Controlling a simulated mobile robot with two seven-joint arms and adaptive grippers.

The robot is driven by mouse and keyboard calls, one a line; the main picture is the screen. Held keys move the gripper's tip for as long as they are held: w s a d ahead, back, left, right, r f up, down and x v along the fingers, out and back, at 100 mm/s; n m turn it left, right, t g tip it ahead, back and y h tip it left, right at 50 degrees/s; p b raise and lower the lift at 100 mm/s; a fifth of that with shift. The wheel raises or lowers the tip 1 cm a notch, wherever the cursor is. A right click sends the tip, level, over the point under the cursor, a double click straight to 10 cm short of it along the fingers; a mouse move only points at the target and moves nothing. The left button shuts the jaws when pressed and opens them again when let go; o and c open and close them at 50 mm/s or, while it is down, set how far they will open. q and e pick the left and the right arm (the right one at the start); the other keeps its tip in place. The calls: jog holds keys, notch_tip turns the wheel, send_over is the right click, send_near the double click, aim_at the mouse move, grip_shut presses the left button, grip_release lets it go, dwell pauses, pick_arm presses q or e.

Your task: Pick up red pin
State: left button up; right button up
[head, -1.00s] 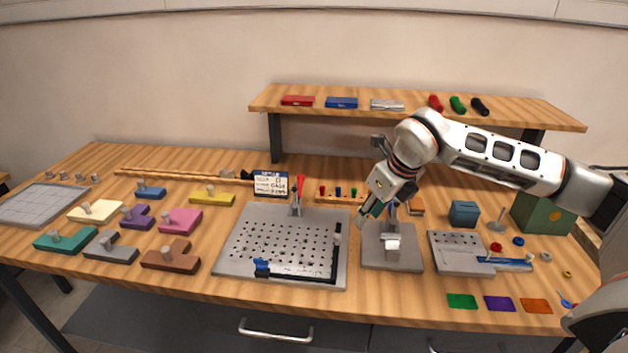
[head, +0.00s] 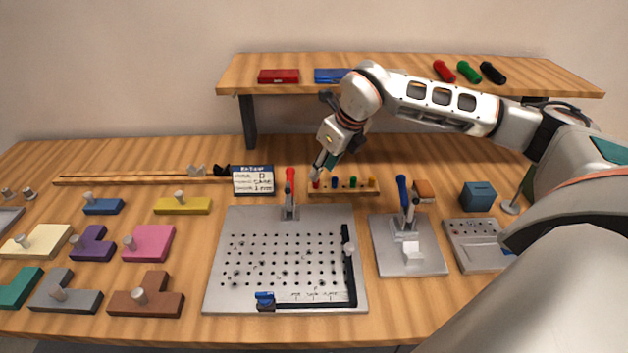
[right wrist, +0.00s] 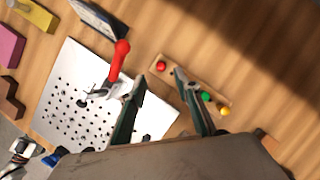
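The red pin (head: 316,184) stands at the left end of a small wooden rack (head: 344,193), beside a blue pin (head: 335,183), a green pin (head: 353,182) and a yellow pin (head: 370,182). My right gripper (head: 322,166) is just above the rack's left end, pointing down. In the right wrist view, my right gripper (right wrist: 159,84) is open and empty. The red pin (right wrist: 160,66) shows between and beyond its fingertips, apart from both. The blue pin is hidden there, apparently behind the right-hand finger. My left gripper is not in view.
A perforated metal plate (head: 235,220) with a red-handled clamp (head: 290,185) stands in front and left of the rack. A blue-handled clamp (head: 403,195) stands to its right. A label box (head: 253,181) is at its left. The wooden shelf (head: 400,88) is behind and above.

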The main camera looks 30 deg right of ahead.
aim_at(316, 184)
jog(key=shift+w+x, duration=0.15)
jog(key=shift+x, duration=1.25)
jog(key=shift+w+x, duration=0.15)
jog(key=shift+x, duration=1.25)
jog(key=shift+d+r, duration=0.15)
jog(key=shift+r, duration=0.05)
grip_shut()
